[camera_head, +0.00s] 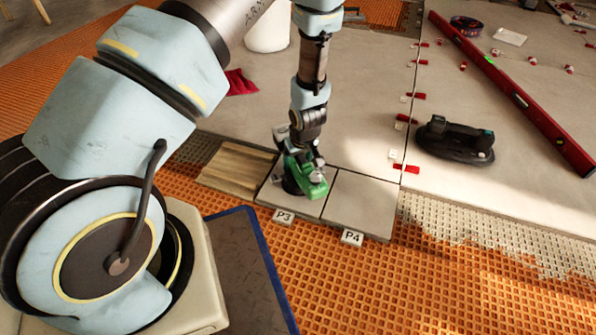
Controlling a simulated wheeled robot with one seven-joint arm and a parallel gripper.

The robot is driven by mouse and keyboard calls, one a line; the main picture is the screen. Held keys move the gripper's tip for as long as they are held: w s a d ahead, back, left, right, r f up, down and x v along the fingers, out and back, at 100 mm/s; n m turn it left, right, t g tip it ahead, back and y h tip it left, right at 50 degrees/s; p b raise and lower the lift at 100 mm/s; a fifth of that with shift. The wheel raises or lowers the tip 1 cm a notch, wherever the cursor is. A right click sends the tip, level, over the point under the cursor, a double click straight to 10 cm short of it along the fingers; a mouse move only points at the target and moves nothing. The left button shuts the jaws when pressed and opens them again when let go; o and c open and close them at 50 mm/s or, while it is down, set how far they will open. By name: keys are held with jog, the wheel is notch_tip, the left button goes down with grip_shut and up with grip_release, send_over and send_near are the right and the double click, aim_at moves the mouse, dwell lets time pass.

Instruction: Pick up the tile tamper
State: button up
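A green tool with a dark round base, which looks like the tile tamper (316,189), stands on the grey tile by the P3 label (283,216). My gripper (308,160) points down from above and is right at the top of the green tool. The fingers overlap the tool and are small in this view, so I cannot tell whether they are closed on it. The tool's base appears to rest on the tile, and its far side is hidden.
A second grey tile (362,203) lies beside it, by the P4 label (352,238). A wood-look tile (236,166) is to the left. A black handled tool (455,140) and a long red level (515,95) lie on large tiles at right. Orange matting (400,290) is clear in front.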

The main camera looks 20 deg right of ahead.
grip_shut()
dwell(0.4)
notch_tip(320, 180, up, 10)
jog(key=p, duration=0.6)
jog(key=shift+r, duration=0.2)
jog(key=shift+r+p, duration=2.9)
jog(key=shift+p, duration=0.3)
